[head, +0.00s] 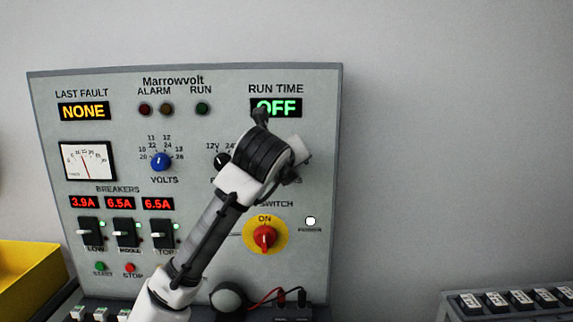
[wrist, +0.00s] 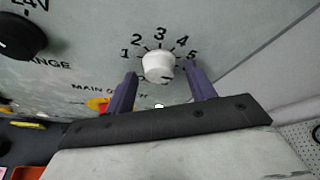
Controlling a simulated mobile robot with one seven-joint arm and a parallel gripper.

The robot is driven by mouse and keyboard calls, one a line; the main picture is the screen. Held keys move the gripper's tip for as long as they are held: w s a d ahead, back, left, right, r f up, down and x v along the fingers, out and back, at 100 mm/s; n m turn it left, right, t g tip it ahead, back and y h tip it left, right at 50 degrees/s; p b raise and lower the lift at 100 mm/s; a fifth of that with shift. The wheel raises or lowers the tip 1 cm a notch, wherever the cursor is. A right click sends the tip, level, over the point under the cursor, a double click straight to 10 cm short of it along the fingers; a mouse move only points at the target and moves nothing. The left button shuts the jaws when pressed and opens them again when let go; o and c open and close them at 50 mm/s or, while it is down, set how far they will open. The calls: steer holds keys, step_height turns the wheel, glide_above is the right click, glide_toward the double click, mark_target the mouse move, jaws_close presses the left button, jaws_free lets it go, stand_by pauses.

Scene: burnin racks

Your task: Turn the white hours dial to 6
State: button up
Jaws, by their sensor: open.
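The white hours dial (wrist: 158,66) shows in the wrist view, with numbers 1 to 5 printed around its upper side. The numbers on its lower side are mostly hidden, and I cannot tell where its pointer stands. My gripper (wrist: 161,70) is open, its two purple fingers on the left and right of the dial. I cannot tell whether they touch it. In the head view my arm hides the dial and the fingers. The RUN TIME display (head: 276,108) reads OFF.
The black range knob (wrist: 18,36) is left of the dial. The red main switch (head: 264,237) on its yellow plate is below my wrist. The blue volts knob (head: 161,162) and breakers (head: 126,233) are further left. Bare wall lies right of the panel.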

steer(key=b+v, duration=0.3)
steer(key=v, duration=1.1)
steer(key=shift+b, duration=0.35)
